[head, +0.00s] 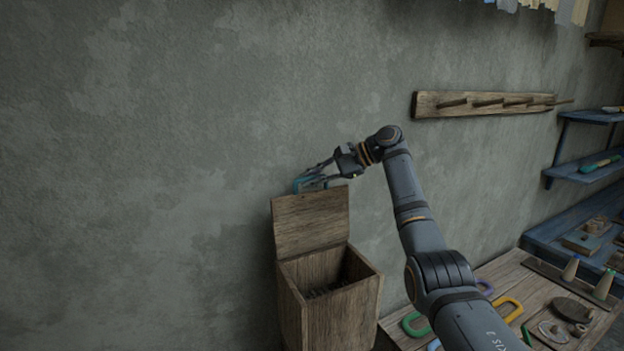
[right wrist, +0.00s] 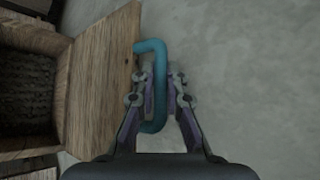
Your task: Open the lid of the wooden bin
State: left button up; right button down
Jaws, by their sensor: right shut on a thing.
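The wooden bin (head: 335,305) stands against the wall in the lower middle of the head view. Its lid (head: 311,222) is raised upright at the back, and the bin's mouth is uncovered. The lid also shows in the right wrist view (right wrist: 98,85). A teal handle (right wrist: 152,84) is fixed at the lid's edge and shows at the lid's top in the head view. My right gripper (right wrist: 160,88) is shut on this handle, with one finger on each side of its bar. My left gripper is not in view.
A wooden table (head: 505,265) at lower right holds coloured handles, cones and small parts. Blue shelves (head: 590,172) and a wooden peg rail (head: 485,103) are on the wall to the right. The wall left of the bin is bare. The bin's inside (right wrist: 25,95) is dark, with brushlike contents.

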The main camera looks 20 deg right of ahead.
jog(key=shift+f, duration=0.2)
jog(key=c, duration=1.4)
grip_release()
jog(key=shift+w, duration=0.1)
jog(key=shift+o, duration=0.2)
jog(key=v, duration=1.2)
